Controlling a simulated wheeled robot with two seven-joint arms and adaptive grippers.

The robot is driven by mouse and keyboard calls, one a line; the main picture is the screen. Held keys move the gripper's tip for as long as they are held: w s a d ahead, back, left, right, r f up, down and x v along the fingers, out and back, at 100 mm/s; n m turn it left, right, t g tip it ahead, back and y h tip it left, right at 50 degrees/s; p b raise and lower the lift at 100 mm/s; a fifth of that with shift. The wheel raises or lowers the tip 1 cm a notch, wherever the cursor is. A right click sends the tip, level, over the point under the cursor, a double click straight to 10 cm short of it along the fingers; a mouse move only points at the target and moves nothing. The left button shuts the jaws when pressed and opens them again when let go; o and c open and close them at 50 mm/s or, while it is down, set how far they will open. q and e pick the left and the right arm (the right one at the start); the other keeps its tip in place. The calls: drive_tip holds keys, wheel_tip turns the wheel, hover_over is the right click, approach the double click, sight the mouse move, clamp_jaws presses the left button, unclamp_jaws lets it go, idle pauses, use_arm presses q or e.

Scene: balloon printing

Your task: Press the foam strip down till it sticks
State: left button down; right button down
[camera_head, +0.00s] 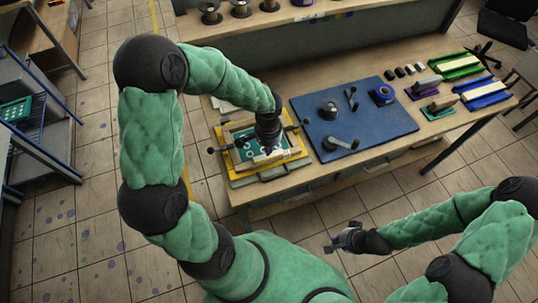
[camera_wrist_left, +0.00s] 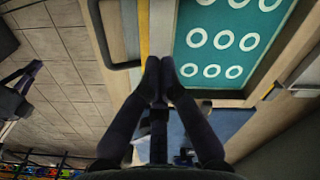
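The printing frame (camera_head: 236,174), yellow-edged with a teal panel (camera_head: 243,149), lies on the near left of the workbench. My left gripper (camera_head: 268,148) points down over it. In the left wrist view the teal panel (camera_wrist_left: 230,41) shows rows of white rings. The left fingertips (camera_wrist_left: 160,68) are together there, over yellow and pale strips (camera_wrist_left: 162,28) along the panel's edge; nothing shows between them. I cannot tell which strip is foam, or whether the fingertips touch it. A small pale piece (camera_head: 274,156) shows beside the left gripper. My right gripper (camera_head: 340,240) is open and empty, off the bench's front.
A blue mat (camera_head: 390,124) right of the frame holds a dark round pot, a roll and tools. Coloured trays with blocks (camera_head: 482,95) stand at the bench's right end. A black handle (camera_wrist_left: 118,64) stands left of the fingertips in the left wrist view.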

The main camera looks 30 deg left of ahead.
use_arm(q)
drive_tip(key=shift+f+b, duration=0.95)
drive_tip(key=shift+f, duration=0.15)
idle(0.6)
drive_tip(key=shift+s+f, duration=0.1)
idle(1.4)
wheel_tip(320, 180, up, 8)
drive_tip(key=p, duration=0.5)
drive_tip(key=shift+p, duration=0.3)
idle(0.5)
